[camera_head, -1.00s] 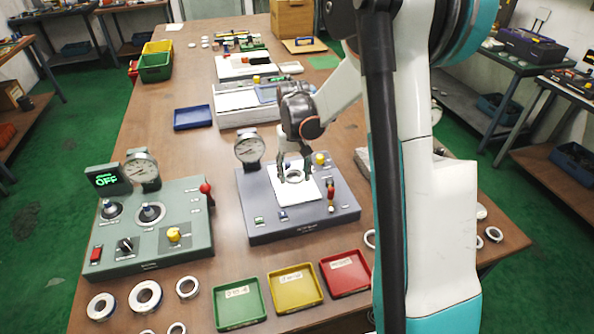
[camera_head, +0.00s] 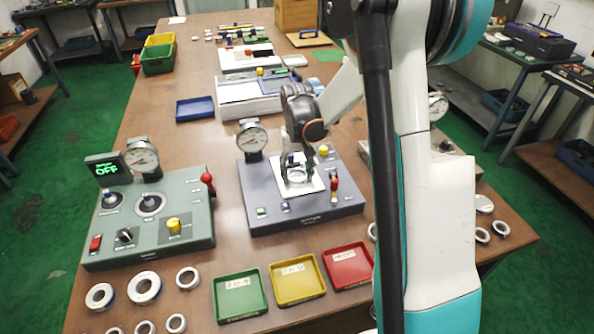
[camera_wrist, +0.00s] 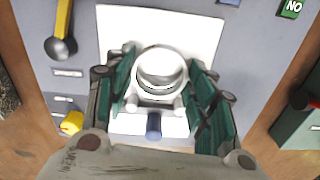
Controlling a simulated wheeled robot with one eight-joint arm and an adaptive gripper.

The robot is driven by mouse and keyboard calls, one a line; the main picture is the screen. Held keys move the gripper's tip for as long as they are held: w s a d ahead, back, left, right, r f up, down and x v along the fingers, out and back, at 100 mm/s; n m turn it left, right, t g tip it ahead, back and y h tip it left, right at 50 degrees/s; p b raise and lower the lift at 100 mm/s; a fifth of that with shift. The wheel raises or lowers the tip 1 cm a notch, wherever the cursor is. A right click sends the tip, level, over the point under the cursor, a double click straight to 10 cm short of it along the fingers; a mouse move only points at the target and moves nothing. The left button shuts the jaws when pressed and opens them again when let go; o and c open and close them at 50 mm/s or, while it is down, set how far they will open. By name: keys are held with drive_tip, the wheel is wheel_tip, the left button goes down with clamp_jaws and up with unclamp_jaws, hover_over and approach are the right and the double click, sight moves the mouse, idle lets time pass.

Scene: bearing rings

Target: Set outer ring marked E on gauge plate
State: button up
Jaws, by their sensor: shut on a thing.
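My gripper (camera_head: 298,181) is over the grey gauge station (camera_head: 262,205), its fingers pointing down. It is shut on a silver ring (camera_wrist: 161,70), which sits between the two green finger pads in the wrist view. The ring also shows in the head view (camera_head: 297,175), over the white gauge plate (camera_head: 313,186). In the wrist view the plate (camera_wrist: 205,25) lies directly under the ring. I cannot tell whether the ring touches the plate. No letter on the ring is legible.
A dial gauge (camera_head: 250,138) stands at the station's back left. Green (camera_head: 240,296), yellow (camera_head: 297,280) and red (camera_head: 348,266) trays lie in front. Several loose rings (camera_head: 145,287) lie front left, others at the right.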

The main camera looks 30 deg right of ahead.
drive_tip(key=shift+f, duration=0.2)
drive_tip(key=o, duration=1.2)
drive_tip(key=shift+r, duration=0.1)
wheel_tip(320, 180, up, 12)
drive_tip(key=shift+f, duration=0.1)
